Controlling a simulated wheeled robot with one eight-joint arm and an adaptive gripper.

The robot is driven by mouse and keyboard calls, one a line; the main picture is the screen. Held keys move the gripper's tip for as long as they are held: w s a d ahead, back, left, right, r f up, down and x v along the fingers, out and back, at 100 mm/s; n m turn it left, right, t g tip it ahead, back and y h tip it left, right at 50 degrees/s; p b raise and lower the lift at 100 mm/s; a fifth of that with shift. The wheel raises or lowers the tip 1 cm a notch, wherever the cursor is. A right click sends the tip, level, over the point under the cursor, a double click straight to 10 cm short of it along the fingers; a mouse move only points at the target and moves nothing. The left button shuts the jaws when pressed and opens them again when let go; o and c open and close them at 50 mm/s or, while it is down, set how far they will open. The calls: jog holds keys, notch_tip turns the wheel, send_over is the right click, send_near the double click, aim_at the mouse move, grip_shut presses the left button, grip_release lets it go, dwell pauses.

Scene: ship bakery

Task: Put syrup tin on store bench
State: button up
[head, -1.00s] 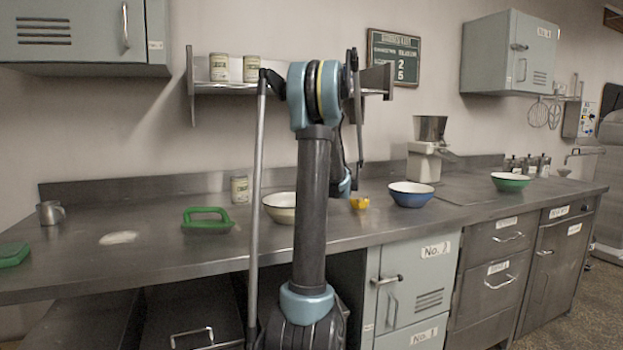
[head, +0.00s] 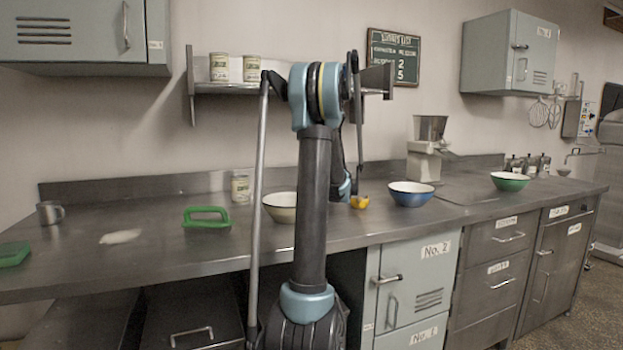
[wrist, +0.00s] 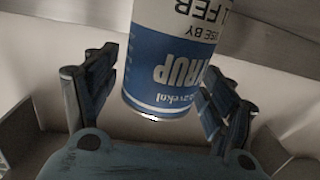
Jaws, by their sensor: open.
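The syrup tin (wrist: 176,62) is blue and white and shows in the wrist view with its lettering upside down. Its top part in the picture is cut off by the frame edge. My gripper (wrist: 158,85) is open, with one finger on each side of the tin and a visible gap on the left. Whether the right finger touches it I cannot tell. In the head view my arm hides the gripper and the blue tin. A long steel bench (head: 160,262) runs across the head view; no label names it as the store bench.
Two pale tins (head: 220,68) stand on the wall shelf (head: 225,89), and another pale tin (head: 240,187) stands on the bench. The bench's front left is mostly clear.

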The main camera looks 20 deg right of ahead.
jog(key=s+d, duration=0.1)
jog(key=s, duration=1.1)
jog(key=shift+r, duration=0.4)
jog(key=shift+d, duration=0.1)
